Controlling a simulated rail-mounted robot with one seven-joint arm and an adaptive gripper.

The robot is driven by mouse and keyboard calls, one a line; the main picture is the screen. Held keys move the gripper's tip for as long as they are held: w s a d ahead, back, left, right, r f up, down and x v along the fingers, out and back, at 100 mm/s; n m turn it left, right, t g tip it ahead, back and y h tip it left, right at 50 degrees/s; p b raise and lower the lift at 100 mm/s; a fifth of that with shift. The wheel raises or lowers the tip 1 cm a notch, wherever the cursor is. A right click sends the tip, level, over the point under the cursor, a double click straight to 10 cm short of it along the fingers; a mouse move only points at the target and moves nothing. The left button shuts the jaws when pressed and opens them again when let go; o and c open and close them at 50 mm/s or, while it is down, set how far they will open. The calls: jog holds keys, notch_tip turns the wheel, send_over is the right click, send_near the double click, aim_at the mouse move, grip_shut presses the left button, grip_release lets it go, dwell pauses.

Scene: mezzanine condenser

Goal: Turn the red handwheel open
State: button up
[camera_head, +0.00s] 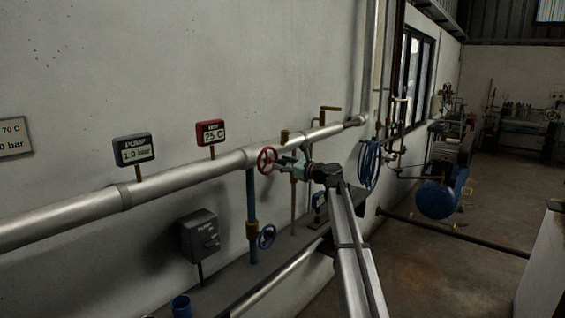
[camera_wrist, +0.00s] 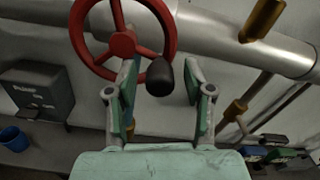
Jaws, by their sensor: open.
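The red handwheel (camera_head: 266,160) is mounted at the silver pipe in the head view. In the wrist view the red handwheel (camera_wrist: 122,43) fills the upper left, with its rim, spokes and hub in plain sight. A dark knob (camera_wrist: 160,77) stands out at its lower right rim. My gripper (camera_head: 283,163) is at the wheel's right side in the head view. In the wrist view my gripper (camera_wrist: 163,85) is open, with the dark knob between its two fingers, nearer the left one. I cannot tell whether the left finger touches the wheel.
The silver pipe (camera_head: 180,176) runs along the wall behind the wheel. A blue handwheel (camera_head: 266,236) sits lower on a blue pipe. A grey switch box (camera_head: 199,236) and a blue cup (camera_head: 181,306) are at lower left. A brass-coloured handle (camera_wrist: 262,19) is at upper right.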

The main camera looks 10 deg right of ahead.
jog(key=shift+w, duration=0.1)
grip_shut()
